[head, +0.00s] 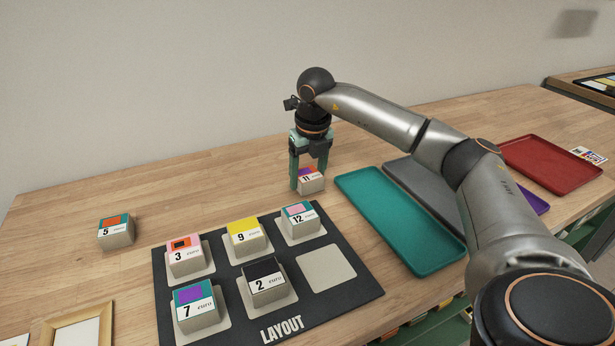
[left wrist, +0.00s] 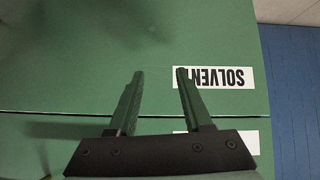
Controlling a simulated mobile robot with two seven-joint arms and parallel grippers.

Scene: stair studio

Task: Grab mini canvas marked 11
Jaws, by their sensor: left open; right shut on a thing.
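The mini canvas marked 11 (head: 311,181) is a small white block with an orange and purple top. It is behind the layout board, near its back right corner. My right gripper (head: 309,172) points down from above and is shut on it, with one finger on either side. I cannot tell whether the canvas touches the table. My left gripper (left wrist: 158,95) is open and empty in the left wrist view, over a green surface with a "SOLVENT" label (left wrist: 215,78). It does not show in the head view.
The dark layout board (head: 335,302) holds canvases 3 (head: 186,254), 9 (head: 247,236), 12 (head: 300,219), 7 (head: 195,302) and 2 (head: 264,278); its front right pad (head: 327,268) is empty. Canvas 5 (head: 115,232) stands left. Teal (head: 400,222), grey (head: 418,180) and red (head: 550,165) trays lie right.

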